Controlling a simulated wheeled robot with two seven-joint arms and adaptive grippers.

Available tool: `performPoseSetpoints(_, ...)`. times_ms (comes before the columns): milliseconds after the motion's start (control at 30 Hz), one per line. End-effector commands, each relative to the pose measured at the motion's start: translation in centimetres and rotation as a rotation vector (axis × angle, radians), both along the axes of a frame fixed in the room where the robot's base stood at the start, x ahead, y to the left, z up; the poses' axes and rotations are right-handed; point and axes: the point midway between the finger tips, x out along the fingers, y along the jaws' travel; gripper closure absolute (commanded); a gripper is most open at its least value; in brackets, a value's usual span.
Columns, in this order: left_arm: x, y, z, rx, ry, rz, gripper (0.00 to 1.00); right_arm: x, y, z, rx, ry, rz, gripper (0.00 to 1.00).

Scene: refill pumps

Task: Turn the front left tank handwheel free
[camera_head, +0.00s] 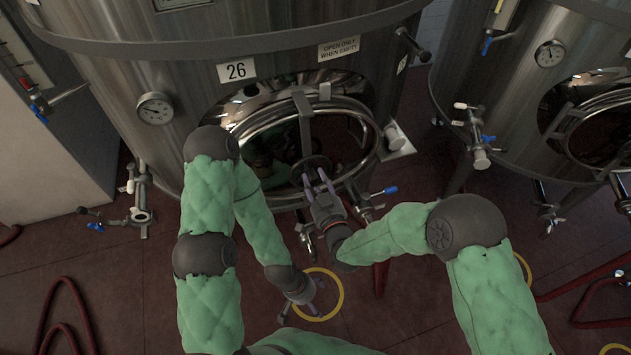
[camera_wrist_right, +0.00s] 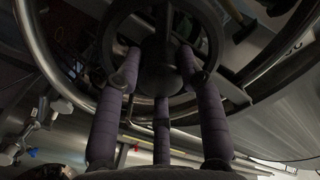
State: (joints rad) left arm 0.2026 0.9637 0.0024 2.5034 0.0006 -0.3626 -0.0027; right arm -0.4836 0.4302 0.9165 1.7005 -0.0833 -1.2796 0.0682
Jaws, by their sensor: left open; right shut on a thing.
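The front tank (camera_head: 250,55) numbered 26 has a round manway door (camera_head: 300,135) with a dark handwheel (camera_head: 313,166) at its lower middle. My right gripper (camera_head: 318,182) reaches up to this handwheel. In the right wrist view, its purple fingers (camera_wrist_right: 160,75) are around the hub and against the rim of the handwheel (camera_wrist_right: 203,72), shut on it. My left gripper (camera_head: 303,310) hangs low, open and empty, over the floor near a yellow ring marking. The fingers partly hide the handwheel in both views.
A dial gauge (camera_head: 155,108) and a valve (camera_head: 140,212) are on the tank's left side. A second tank (camera_head: 530,80) stands at right. Red hoses (camera_head: 66,285) lie on the floor (camera_head: 150,290).

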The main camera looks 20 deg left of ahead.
Motion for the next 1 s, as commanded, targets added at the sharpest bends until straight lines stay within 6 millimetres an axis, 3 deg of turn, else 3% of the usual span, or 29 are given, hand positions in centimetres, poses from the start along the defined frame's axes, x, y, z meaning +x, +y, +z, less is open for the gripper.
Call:
performPoseSetpoints(267, 0.0, 0.0, -1.8, 0.0, 0.0, 0.0, 0.12, 0.2, 0.1, 0.3, -0.134, -0.107, -0.002, 1.0)
performPoseSetpoints(1000, 0.0, 0.0, -6.7, 0.0, 0.0, 0.0, 0.12, 0.1, 0.3, 0.5, -0.71, -0.501, -0.004, 1.0)
